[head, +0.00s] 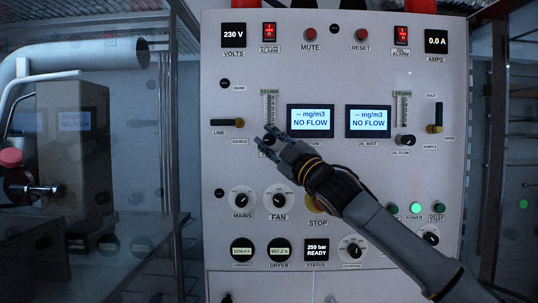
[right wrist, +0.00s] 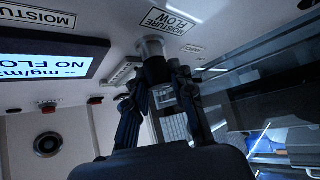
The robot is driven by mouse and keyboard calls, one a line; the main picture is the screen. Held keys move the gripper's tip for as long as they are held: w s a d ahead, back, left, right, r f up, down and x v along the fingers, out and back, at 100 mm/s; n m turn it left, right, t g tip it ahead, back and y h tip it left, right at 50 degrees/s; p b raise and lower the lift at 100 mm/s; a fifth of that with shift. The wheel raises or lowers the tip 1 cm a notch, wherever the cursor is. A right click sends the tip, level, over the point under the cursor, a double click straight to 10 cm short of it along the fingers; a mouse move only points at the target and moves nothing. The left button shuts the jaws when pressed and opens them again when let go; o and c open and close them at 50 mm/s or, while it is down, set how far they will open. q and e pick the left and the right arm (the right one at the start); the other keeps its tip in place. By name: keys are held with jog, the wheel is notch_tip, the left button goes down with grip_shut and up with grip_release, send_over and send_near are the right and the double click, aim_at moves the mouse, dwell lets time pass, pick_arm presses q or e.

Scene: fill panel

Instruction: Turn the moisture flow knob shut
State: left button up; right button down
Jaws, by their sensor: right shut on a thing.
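The moisture flow knob (right wrist: 155,70) is a dark cylinder with a silvery collar, standing out from the panel beside its "MOISTURE FLOW" label (right wrist: 172,21) in the right wrist view. My right gripper (head: 264,138) reaches in from the lower right to the knob below the left flow tube (head: 269,108). Its two fingers are shut on the knob, one on each side, in the right wrist view (right wrist: 162,88). The left display (head: 310,121) reads "-- mg/m3 NO FLOW". My left gripper is not in view.
The upright panel (head: 335,75) carries other controls nearby: the source lever (head: 227,122) to the left, the fan knob (head: 278,199) below, and the oil flow knob (head: 405,141) to the right. My right forearm crosses the panel's lower right part, partly covering the stop button (head: 314,209).

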dwell(0.5)
jog(key=c, duration=1.1)
grip_release()
jog(key=v, duration=1.2)
jog(key=shift+f, duration=0.15)
jog(key=shift+a, duration=0.15)
